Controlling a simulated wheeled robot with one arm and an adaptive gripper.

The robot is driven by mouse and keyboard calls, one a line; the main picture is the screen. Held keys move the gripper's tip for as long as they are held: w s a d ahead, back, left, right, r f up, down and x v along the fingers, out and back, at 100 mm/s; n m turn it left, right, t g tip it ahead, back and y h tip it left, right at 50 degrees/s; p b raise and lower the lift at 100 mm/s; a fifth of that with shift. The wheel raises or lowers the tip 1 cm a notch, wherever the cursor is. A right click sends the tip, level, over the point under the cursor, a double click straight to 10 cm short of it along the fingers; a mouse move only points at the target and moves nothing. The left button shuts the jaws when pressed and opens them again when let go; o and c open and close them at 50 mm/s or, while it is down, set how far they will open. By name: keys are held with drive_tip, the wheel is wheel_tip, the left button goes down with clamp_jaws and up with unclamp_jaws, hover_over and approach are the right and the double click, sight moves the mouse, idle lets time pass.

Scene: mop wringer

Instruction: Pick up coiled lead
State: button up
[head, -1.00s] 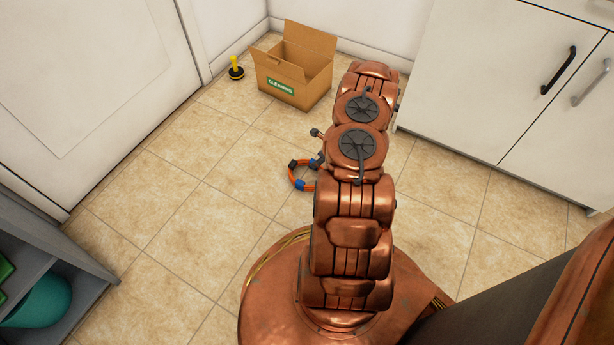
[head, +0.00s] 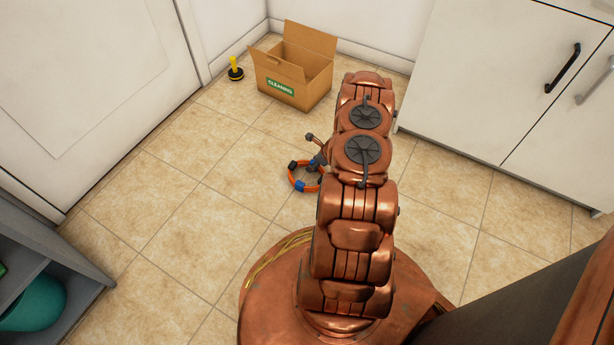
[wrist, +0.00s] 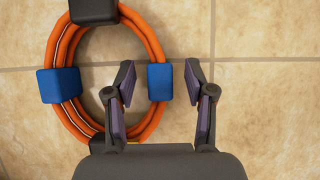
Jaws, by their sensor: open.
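The coiled lead is an orange ring with blue and black blocks on it. It lies on the tiled floor and shows in the head view (head: 300,184), partly hidden by my arm, and in the wrist view (wrist: 54,60). My gripper (wrist: 161,88) is open. In the wrist view its two fingers stand either side of the coil's right blue block (wrist: 160,82), with gaps on both sides. In the head view only part of my gripper (head: 318,160) shows beside my arm, over the coil's right edge. I cannot tell its height above the coil.
An open cardboard box (head: 295,72) labelled CLEANING stands by the back wall. A yellow and black plunger-like item (head: 235,68) is left of it. White cabinets (head: 500,80) stand at right, a grey shelf (head: 50,250) at lower left. The floor left of the coil is clear.

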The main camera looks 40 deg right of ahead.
drive_tip(key=shift+f, duration=0.25)
idle(0.3)
clamp_jaws()
idle(0.4)
